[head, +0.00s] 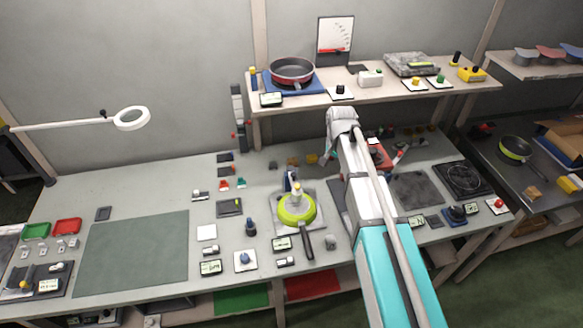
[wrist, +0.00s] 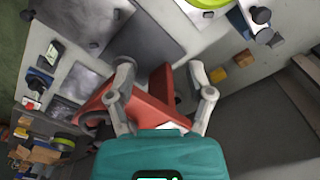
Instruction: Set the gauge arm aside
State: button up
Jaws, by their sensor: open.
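My gripper (head: 386,157) is over the back of the bench, partly hidden by my own arm in the head view. In the wrist view my gripper (wrist: 162,72) is open, its fingers on either side of a red bracket-like part (wrist: 159,86). The red part also shows in the head view (head: 378,153). I cannot tell whether the fingers touch it or whether it is the gauge arm. A green pan (head: 297,209) sits on a grey plate on the bench, with a pale, yellow-topped piece over it.
A red pan (head: 292,70) and a dial board (head: 335,36) stand on the shelf above. Dark plates (head: 416,190) lie right of my arm, several small blocks and switches around. A green mat (head: 135,252) at left is clear.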

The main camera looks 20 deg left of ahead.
notch_tip(320, 180, up, 3)
jog(key=p, duration=0.2)
send_over(293, 174)
jog(key=shift+r+m, duration=0.1)
jog(key=shift+m, duration=0.3)
jog(key=shift+f, duration=0.2)
notch_tip(293, 174, down, 13)
jog(key=b, duration=1.3)
jog(key=shift+f, duration=0.2)
